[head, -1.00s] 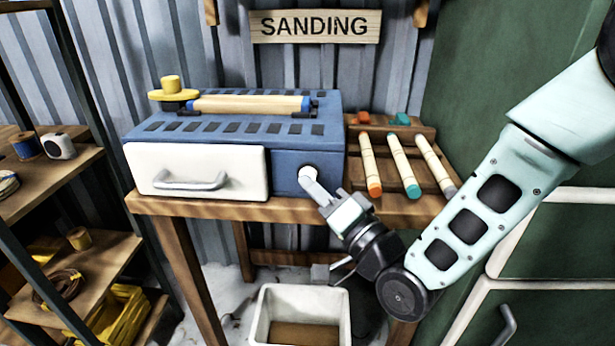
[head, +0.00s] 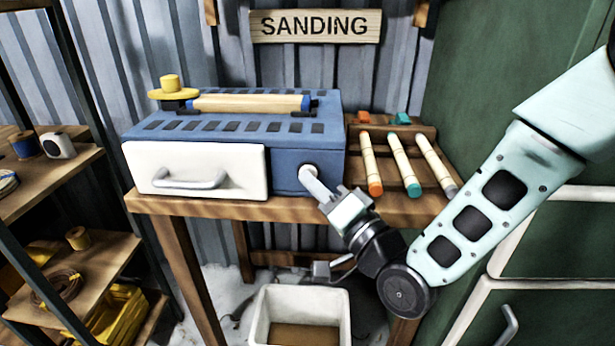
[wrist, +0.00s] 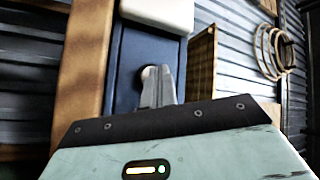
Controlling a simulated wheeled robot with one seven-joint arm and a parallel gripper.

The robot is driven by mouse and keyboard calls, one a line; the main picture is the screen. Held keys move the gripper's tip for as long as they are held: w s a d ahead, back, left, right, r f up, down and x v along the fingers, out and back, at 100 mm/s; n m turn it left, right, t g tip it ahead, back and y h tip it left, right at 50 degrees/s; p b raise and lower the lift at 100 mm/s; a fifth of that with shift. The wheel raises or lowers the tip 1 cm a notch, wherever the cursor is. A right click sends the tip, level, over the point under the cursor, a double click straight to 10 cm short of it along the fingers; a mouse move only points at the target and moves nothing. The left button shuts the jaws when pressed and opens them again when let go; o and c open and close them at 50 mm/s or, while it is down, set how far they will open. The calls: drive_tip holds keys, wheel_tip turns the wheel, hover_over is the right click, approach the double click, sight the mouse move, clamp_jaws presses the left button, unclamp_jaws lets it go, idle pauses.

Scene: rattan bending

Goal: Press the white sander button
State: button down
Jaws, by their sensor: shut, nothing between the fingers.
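The blue sander (head: 285,155) stands on a wooden bench, with a white drawer front (head: 200,165) and a handle on its left part. The round white button (head: 308,171) is on the sander's front face, right of the drawer. My gripper (head: 312,181) is shut and empty, its fingertips at the button and partly covering it. In the wrist view the shut fingers (wrist: 161,85) reach to the button (wrist: 148,74) and hide part of it. I cannot tell whether the fingertips press it in.
Several sticks with coloured ends (head: 405,165) lie on a wooden rack (head: 438,140) right of the sander. A white bin (head: 262,325) stands on the floor below. Shelves (head: 105,265) are at the left, and a green cabinet (head: 480,90) is at the right.

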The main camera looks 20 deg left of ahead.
drive_tip(key=shift+s, duration=0.15)
drive_tip(key=shift+s+d+b, duration=0.25)
drive_tip(key=shift+s, duration=0.7)
drive_tip(key=shift+s+d+b, duration=0.2)
drive_tip(key=shift+s, duration=0.8)
drive_tip(key=shift+s+d+b, duration=0.25)
drive_tip(key=shift+s, duration=0.7)
